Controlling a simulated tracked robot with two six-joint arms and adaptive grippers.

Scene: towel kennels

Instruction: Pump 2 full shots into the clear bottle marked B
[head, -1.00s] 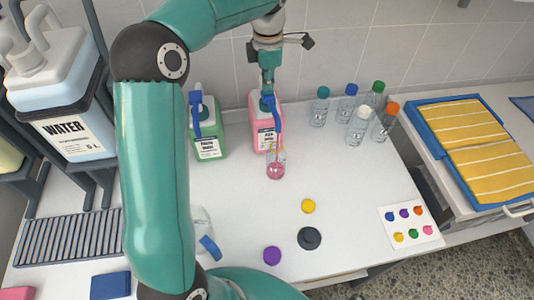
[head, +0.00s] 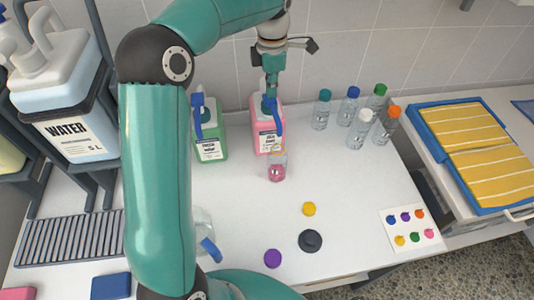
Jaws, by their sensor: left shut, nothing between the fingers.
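A pink jug (head: 262,138) with a blue pump head (head: 275,112) stands at the back middle of the counter. A clear bottle (head: 279,157) with pink liquid in its lower part stands upright in front of the jug, below the pump's spout. I cannot read a letter on it. My left gripper (head: 270,94) is shut and empty, pointing down at the top of the pump head. Whether it touches the pump is too small to tell. My right gripper is not in view.
A green jug (head: 210,148) with a blue pump stands left of the pink one. Several capped bottles (head: 321,115) stand at the back right. A yellow cap (head: 309,209), a dark disc (head: 310,240) and a purple cap (head: 272,258) lie in front. A colour-dot card (head: 412,241) lies right.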

